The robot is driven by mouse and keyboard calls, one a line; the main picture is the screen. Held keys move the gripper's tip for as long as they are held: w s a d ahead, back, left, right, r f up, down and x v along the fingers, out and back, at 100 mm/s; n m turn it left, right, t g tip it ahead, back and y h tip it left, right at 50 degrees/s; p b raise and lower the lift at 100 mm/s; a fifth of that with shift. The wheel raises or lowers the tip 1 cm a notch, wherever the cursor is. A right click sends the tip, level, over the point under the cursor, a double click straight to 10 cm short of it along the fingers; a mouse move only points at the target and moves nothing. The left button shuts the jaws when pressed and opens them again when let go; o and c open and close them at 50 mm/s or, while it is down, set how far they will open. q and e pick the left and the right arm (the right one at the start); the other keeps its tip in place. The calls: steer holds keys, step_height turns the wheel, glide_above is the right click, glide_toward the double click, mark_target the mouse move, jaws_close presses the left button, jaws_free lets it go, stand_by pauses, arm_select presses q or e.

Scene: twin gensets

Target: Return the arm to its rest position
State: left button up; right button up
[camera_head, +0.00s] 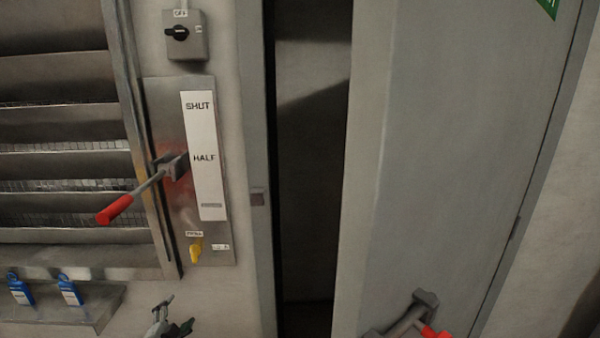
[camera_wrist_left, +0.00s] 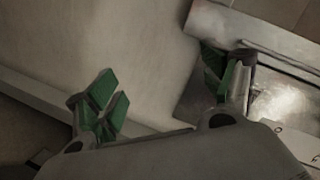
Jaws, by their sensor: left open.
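My left gripper (camera_head: 172,318) shows at the bottom edge of the head view, below the lever plate and in front of the wall. In the left wrist view its green-padded fingers (camera_wrist_left: 168,92) are spread wide with nothing between them. The rest of the left arm is hidden below the head view. My right gripper is not in view.
A lever with a red grip (camera_head: 115,209) juts out from a plate marked SHUT and HALF. A yellow knob (camera_head: 196,250) sits below it. Blue padlocks (camera_head: 70,291) stand on a shelf at left. A grey door (camera_head: 440,160) with a red-ended handle stands ajar at right.

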arm_select(q)
steer(key=s+a+f+n+g, duration=0.2)
steer(key=s+f, duration=0.2)
steer(key=f, duration=0.6)
steer(key=s+a+f+n+g, duration=0.15)
steer(key=s+f, duration=0.25)
steer(key=f, duration=0.6)
steer(key=s+f+n+g, duration=0.3)
steer(key=s+f+g, duration=0.1)
steer(key=s+f, duration=1.1)
steer(key=s+d+f+n+g, duration=0.1)
steer(key=s+d+f+g, duration=0.15)
steer(key=s+f, duration=0.55)
steer(key=s+d+f+g, duration=0.2)
steer(key=s+d+f, duration=0.3)
steer(key=s, duration=0.6)
steer(key=s+d+f+g, duration=0.1)
steer(key=s+d+f, duration=0.1)
steer(key=s+d, duration=0.2)
steer(key=s+d+f+g+h, duration=0.1)
steer(key=s+d, duration=0.3)
steer(key=s, duration=0.5)
steer(key=shift+s+d+f, duration=0.25)
steer(key=shift+s+f, duration=0.05)
steer(key=shift+f, duration=0.3)
steer(key=shift+n, duration=0.25)
